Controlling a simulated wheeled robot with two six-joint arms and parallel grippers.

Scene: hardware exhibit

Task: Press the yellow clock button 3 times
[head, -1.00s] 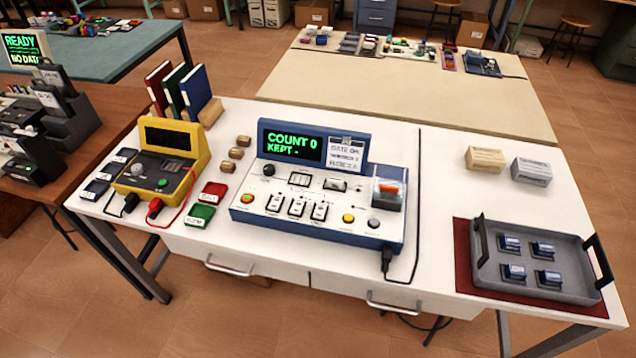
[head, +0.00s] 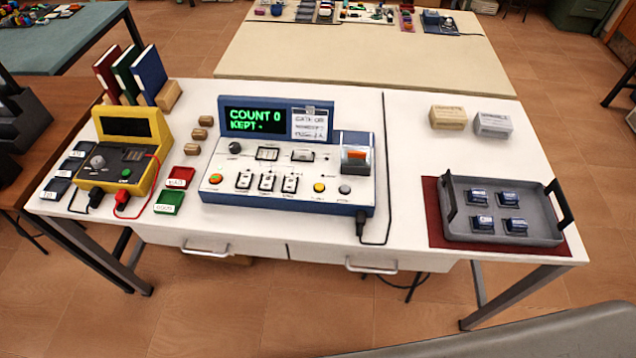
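A blue and white console (head: 290,170) stands in the middle of the white table. Its display (head: 254,120) reads "COUNT 0" and "KEPT -" in green. A yellow button (head: 319,188) is at the front right of its white panel. A grey button (head: 345,189) is to its right, and an orange-red one (head: 216,179) is at the panel's left. I cannot tell whether any label marks the yellow button as the clock; the print is too small. Neither of my grippers shows in the head view.
A yellow meter (head: 126,155) with cables stands left of the console, near red (head: 183,177) and green (head: 168,202) trays. A grey tray (head: 543,226) with several blue modules is at the right. A black cable (head: 386,200) runs beside the console. A grey surface (head: 540,335) enters at lower right.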

